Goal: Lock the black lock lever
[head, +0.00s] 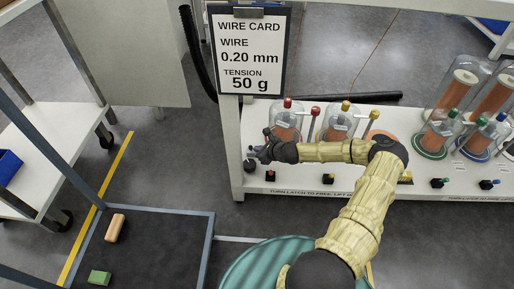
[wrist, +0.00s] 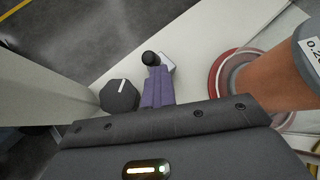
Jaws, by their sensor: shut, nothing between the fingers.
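In the wrist view, a small black ball-ended lever (wrist: 150,58), likely the black lock lever, stands beside a light grey block (wrist: 167,62) on the white bench. My gripper (wrist: 157,75) is shut, with its purple-grey fingers together and their tips right by the lever and block. I cannot tell whether they touch. A black faceted knob with a white line (wrist: 119,95) sits just left of the fingers. In the head view, my gripper (head: 259,151) is over the left end of the bench, and the dark knob (head: 249,165) shows below it. The lever cannot be made out there.
A red-ringed base with a copper spool (wrist: 262,80) stands right of my fingers. In the head view, several covered spools (head: 335,125) line the bench. A wire card (head: 249,55) hangs at the bench's left end. Small red (head: 270,175) and black (head: 327,179) latches sit along the front.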

